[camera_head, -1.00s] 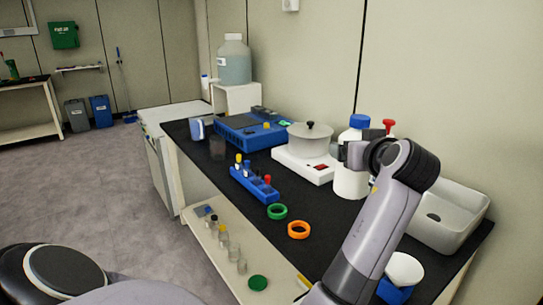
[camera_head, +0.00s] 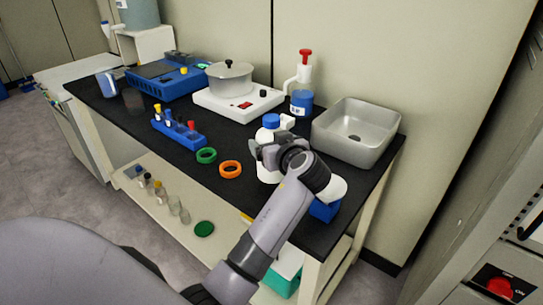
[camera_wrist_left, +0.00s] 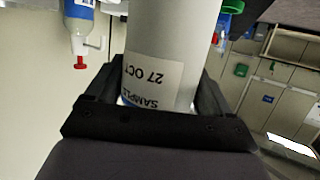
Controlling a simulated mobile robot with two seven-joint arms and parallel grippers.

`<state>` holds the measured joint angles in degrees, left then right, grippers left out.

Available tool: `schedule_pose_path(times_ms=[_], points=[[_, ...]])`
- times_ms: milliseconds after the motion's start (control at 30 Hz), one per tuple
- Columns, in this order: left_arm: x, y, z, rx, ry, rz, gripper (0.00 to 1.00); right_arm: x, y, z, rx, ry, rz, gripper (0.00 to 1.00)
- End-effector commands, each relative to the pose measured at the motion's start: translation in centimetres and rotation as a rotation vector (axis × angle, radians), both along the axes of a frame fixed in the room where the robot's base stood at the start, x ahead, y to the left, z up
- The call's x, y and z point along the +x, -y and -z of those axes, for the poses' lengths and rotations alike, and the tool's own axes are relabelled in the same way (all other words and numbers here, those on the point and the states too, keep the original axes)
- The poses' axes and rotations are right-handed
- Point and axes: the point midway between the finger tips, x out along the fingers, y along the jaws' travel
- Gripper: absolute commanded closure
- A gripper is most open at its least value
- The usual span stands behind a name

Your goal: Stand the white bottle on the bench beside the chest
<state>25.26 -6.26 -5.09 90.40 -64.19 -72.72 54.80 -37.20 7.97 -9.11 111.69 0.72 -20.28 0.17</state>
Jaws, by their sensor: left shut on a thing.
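The white bottle (camera_head: 266,172) with a blue cap is over the front right part of the black bench (camera_head: 205,178). My left gripper (camera_head: 264,150) is shut on it below the cap and partly hides it. I cannot tell whether its base touches the bench. In the left wrist view the bottle (camera_wrist_left: 158,45) sits between the fingers (camera_wrist_left: 155,92), its label upside down, reading "SAMPLE 27 OCT". The white chest (camera_head: 68,78) stands at the bench's far left end. My right gripper is not in view.
An orange ring (camera_head: 230,169) and green ring (camera_head: 206,155) lie left of the bottle.

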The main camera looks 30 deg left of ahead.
Motion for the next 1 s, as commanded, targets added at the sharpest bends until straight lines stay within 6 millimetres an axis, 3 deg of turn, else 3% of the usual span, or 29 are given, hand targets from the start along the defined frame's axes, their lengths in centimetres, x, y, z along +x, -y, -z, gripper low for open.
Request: schedule_pose_path(times_ms=[233,667,700,733,1000], points=[[0.0,0.0,3.4,0.005,-0.001,0.001,0.69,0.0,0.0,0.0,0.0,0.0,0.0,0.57],[0.0,0.0,4.1,0.002,0.001,0.0,0.69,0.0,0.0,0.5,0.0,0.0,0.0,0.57],[0.0,0.0,4.1,0.0,-0.003,0.0,0.05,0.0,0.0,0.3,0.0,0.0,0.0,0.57],[-0.1,0.0,4.1,0.0,-0.003,0.0,0.0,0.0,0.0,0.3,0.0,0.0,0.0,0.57],[0.0,0.0,4.0,0.0,-0.003,0.0,0.0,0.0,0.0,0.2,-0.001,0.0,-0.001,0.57]])
